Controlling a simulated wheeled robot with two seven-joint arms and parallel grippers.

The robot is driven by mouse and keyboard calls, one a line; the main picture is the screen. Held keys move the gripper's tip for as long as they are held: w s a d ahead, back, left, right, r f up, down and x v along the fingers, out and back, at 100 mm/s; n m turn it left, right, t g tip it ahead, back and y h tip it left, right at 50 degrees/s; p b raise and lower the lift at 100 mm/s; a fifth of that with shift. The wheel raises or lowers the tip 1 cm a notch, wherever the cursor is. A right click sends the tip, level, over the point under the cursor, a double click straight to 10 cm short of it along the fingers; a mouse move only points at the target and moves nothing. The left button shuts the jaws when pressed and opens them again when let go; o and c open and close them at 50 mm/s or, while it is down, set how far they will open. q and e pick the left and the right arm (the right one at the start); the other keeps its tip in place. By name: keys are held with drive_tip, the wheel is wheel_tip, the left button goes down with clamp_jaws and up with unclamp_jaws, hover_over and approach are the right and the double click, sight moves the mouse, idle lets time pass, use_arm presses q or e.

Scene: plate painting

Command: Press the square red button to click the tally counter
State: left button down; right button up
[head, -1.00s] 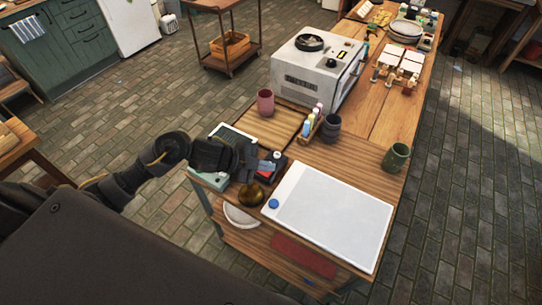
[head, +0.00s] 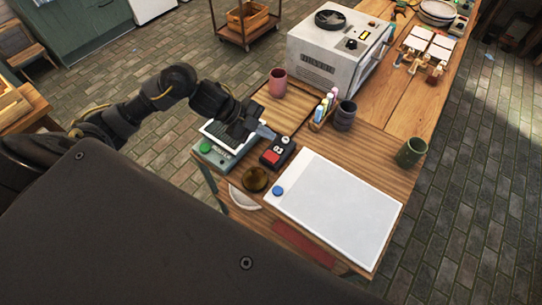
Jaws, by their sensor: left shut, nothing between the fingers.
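The tally counter (head: 278,151) is a small black box on the near left part of the wooden table, with a square red button (head: 271,157) on its near side and a small white display with dark digits. My left gripper (head: 264,131) is shut and empty. Its fingertips appear just behind and left of the counter, near its far end; I cannot tell the exact height gap. The red button is uncovered and in plain view. My right gripper is not in view.
A grey device with a green button (head: 206,147) sits left of the counter. A brown round knob (head: 255,180) and a white board with a blue button (head: 277,191) lie nearer. A pink cup (head: 277,84), bottle rack (head: 322,110) and dark cup (head: 345,116) stand behind.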

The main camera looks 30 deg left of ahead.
use_arm(q)
drive_tip(key=b, duration=0.6)
approach(278, 156)
drive_tip(key=d, duration=0.1)
drive_tip(key=w+d+f, duration=0.1)
drive_tip(key=w+d, duration=0.1)
drive_tip(key=shift+f, duration=0.3)
drive_tip(key=shift+f+b, duration=0.35)
drive_tip(key=shift+f, duration=0.15)
drive_tip(key=shift+d, duration=0.1)
drive_tip(key=shift+f, duration=0.15)
idle(0.5)
drive_tip(key=shift+f, duration=0.3)
